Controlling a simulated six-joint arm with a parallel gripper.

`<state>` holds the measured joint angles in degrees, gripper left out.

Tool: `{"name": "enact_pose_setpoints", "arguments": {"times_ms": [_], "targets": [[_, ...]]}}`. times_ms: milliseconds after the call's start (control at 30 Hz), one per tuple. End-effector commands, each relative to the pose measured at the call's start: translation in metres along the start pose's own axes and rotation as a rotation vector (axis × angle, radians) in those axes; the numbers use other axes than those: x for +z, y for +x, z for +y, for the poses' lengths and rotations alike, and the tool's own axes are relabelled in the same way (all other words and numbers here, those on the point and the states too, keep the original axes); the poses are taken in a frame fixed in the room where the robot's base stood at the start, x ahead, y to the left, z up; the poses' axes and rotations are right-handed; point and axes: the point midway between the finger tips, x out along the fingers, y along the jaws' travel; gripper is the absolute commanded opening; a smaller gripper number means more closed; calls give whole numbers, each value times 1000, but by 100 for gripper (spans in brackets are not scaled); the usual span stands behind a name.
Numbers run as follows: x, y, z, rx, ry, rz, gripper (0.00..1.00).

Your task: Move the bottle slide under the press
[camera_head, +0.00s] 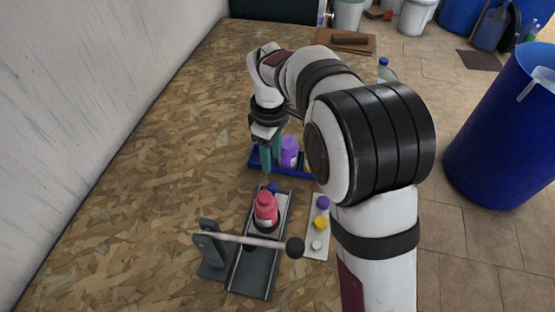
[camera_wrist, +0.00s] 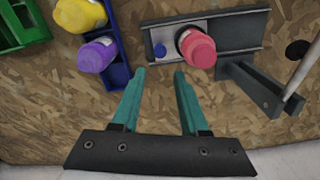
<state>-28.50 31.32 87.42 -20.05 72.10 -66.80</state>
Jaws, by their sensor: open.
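A pink bottle (camera_head: 265,209) stands upright on a light slide plate in a dark grey rail (camera_head: 247,270). A small blue knob (camera_head: 272,187) is on the plate beside the bottle. The press (camera_head: 213,247) stands at the near end of the rail, its lever with a black ball lying across it. In the wrist view the pink bottle (camera_wrist: 196,48), the blue knob (camera_wrist: 160,50) and the rail (camera_wrist: 247,22) lie ahead of the fingers. My gripper (camera_head: 271,158) has teal fingers, open and empty, above the board beyond the rail's far end. In the wrist view my gripper (camera_wrist: 160,72) touches nothing visible.
A blue tray (camera_head: 259,161) holds a purple bottle (camera_head: 289,151) and a yellow bottle (camera_wrist: 80,14). A pale strip (camera_head: 312,235) with purple, yellow and white caps lies right of the rail. The board left of the rail is clear.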

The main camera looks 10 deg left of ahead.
Motion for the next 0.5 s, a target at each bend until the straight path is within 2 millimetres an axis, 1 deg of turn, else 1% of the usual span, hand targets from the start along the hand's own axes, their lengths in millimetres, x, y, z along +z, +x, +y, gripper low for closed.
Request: {"name": "enact_pose_setpoints", "arguments": {"times_ms": [33,200,333,400,500], "targets": [[1,15,-1,-4,1,-4,44],[1,62,-1,-3,3,-3,44],[1,87,-1,-2,4,-2,44],[1,96,0,-1,5,-1,44],[1,105,0,-1,5,-1,44]]}}
